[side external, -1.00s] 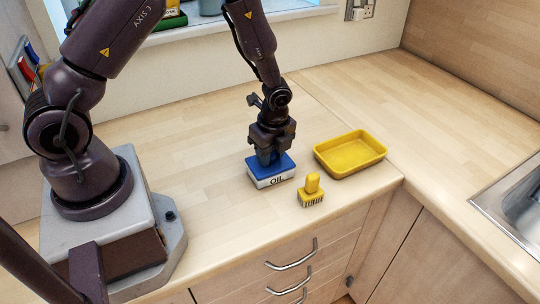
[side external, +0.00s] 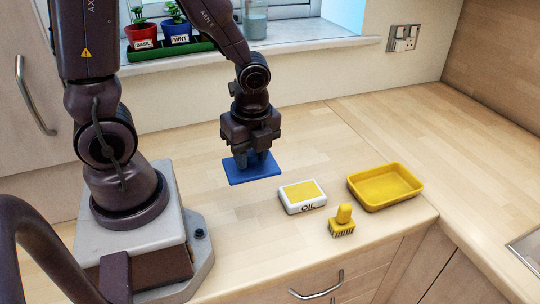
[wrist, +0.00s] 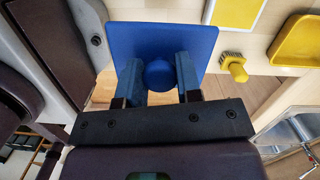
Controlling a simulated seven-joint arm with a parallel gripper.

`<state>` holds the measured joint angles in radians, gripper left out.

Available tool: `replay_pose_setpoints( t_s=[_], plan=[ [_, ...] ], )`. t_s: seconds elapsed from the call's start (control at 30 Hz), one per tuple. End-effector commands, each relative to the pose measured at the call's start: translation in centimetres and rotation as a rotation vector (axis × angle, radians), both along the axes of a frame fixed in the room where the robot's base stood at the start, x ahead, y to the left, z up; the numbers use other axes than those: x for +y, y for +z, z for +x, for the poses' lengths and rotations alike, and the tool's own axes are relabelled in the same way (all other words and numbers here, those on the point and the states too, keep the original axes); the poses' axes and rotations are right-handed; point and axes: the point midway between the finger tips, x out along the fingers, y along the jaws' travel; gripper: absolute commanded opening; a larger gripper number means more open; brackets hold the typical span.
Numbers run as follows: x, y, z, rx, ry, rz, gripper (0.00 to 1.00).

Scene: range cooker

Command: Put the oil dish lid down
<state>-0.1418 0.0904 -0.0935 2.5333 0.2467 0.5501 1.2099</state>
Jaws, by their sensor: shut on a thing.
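The blue oil dish lid (side external: 262,177) is a flat plate with a round knob, held level to the left of the dish. My gripper (side external: 252,160) is shut on the knob, which shows between the two fingers in the wrist view (wrist: 158,75). I cannot tell for sure whether the lid touches the counter or hangs just above it. The white oil dish (side external: 302,197), marked OIL, stands uncovered with yellow showing inside. Part of it shows at the top of the wrist view (wrist: 233,10).
A yellow brush (side external: 342,221) stands right of and in front of the dish. A yellow tray (side external: 385,187) lies to the right. Wooden counter (side external: 215,205) is clear around the lid. Potted herbs (side external: 175,32) stand on the windowsill behind.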

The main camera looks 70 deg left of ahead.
Motion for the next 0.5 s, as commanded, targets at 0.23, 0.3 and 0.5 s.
replay_pose_setpoints(
  t_s=[0.23, 0.3, 0.5],
  plan=[
    [-2.2, -0.9, -0.6, 0.012, -0.093, 0.000, 0.10],
    [-3.3, -1.9, -0.5, 0.013, -0.135, 0.000, 0.10],
    [-6.9, -5.2, 1.2, 0.007, -0.166, 0.003, 0.10]
  ],
)
